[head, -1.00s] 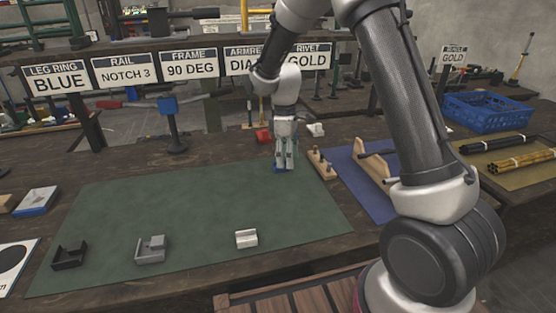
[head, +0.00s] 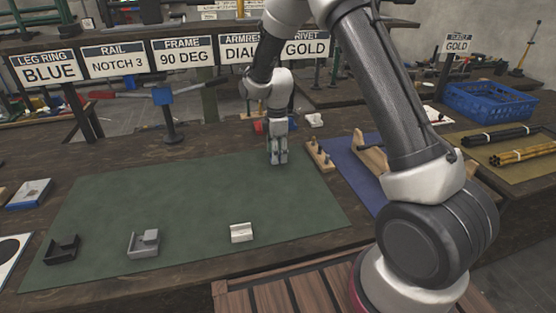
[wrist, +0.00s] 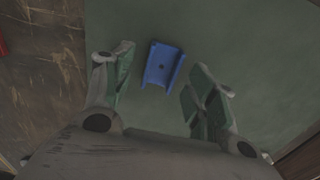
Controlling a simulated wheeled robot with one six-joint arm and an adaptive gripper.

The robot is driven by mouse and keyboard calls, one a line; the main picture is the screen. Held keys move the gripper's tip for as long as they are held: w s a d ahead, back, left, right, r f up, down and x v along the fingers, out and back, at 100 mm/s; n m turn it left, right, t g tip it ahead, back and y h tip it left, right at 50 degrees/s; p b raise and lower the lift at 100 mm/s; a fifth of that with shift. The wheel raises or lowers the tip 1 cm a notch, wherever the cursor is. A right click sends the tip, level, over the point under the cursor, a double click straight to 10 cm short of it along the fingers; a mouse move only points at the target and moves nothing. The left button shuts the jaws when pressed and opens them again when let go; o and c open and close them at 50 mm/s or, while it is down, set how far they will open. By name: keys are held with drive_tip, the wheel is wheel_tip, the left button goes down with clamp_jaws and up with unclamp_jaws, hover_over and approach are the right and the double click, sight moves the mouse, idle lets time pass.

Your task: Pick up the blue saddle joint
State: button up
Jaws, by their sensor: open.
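The blue saddle joint (wrist: 163,65) lies on the green mat (wrist: 230,42) in the wrist view, its channel facing up. It sits between the two fingers of my gripper (wrist: 161,70), with gaps on both sides and nearer the left finger. My gripper is open and holds nothing. In the head view my gripper (head: 278,160) points down at the far right part of the mat, and it hides the blue joint there.
A white saddle joint (head: 241,232), a grey one (head: 144,243) and a black one (head: 62,249) lie along the mat's near side. A wooden peg block (head: 319,156) stands just right of my gripper. The mat's middle is clear.

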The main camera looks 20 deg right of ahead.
drive_tip(key=shift+f, duration=0.4)
drive_tip(key=c, duration=0.9)
drive_tip(key=shift+r, duration=0.1)
drive_tip(key=shift+c, duration=0.2)
